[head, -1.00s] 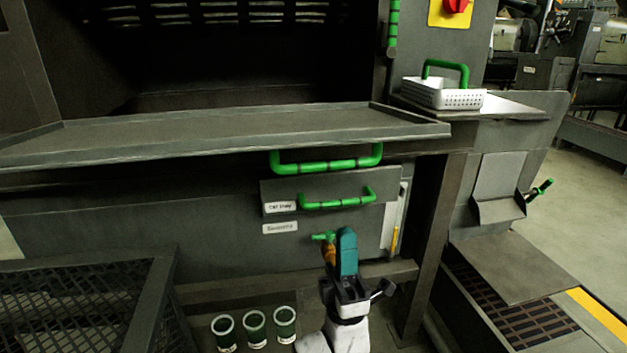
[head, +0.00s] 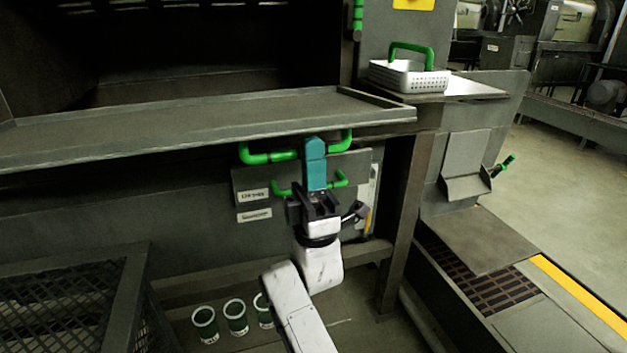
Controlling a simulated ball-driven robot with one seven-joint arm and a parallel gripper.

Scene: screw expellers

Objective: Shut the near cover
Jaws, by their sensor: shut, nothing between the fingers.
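A wide grey panel (head: 190,120) with a raised rim juts out below a dark opening of the machine; I take it for the near cover, lowered, though I cannot be sure. A green bar handle (head: 265,157) hangs under its front edge. My gripper (head: 314,143) has teal fingers, shut and empty, pointing up in front of the middle of this handle and hiding that part. I cannot tell whether they touch it. A labelled drawer front (head: 252,180) with a smaller green handle (head: 283,190) lies below, partly behind my gripper.
A mesh-sided bin (head: 60,300) is at the lower left. A white perforated basket (head: 408,78) with a green handle sits on a side shelf. Open floor (head: 575,215) lies at the right.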

